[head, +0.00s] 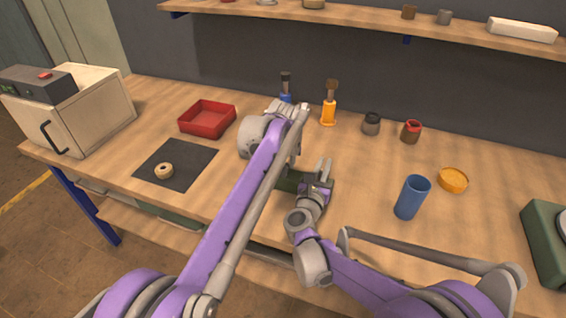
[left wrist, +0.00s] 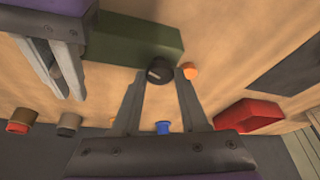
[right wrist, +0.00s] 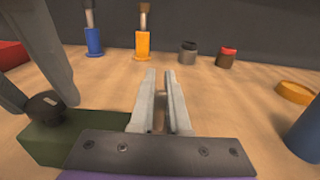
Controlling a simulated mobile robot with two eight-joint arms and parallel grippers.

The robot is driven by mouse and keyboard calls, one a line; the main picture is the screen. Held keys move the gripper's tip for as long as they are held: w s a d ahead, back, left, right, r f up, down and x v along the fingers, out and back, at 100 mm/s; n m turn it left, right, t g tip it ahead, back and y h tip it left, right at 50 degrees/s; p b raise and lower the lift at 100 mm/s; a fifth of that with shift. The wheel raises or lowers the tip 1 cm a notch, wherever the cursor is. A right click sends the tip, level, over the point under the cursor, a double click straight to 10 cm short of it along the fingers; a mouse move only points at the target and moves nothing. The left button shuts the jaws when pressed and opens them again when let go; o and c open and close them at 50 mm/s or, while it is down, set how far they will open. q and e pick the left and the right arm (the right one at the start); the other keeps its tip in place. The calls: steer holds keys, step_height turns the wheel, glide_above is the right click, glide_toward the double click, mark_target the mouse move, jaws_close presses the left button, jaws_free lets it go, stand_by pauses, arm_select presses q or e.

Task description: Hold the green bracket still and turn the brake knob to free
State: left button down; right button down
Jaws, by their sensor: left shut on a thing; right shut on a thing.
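The green bracket (head: 291,181) lies on the workbench, partly covered by my arms in the head view. It shows as a long green block in the left wrist view (left wrist: 135,42) and the right wrist view (right wrist: 50,140). The knob also shows in the right wrist view (right wrist: 45,106).
A small orange piece (left wrist: 190,71) shows beside the knob. A red tray (head: 207,119) and a dark mat (head: 150,158) with a ring (head: 164,171) are at left. A blue cup (head: 411,199) and orange dish (head: 453,180) stand at right. Brushes (head: 329,105) and jars (head: 371,124) stand behind.

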arm_select(q)
steer(key=shift+d+n+y, duration=0.1)
steer(key=shift+n+y, duration=0.2)
steer(key=shift+n, duration=0.7)
steer(key=shift+c, duration=2.1)
jaws_free()
steer(key=v, duration=1.2)
steer(key=shift+d, duration=0.1)
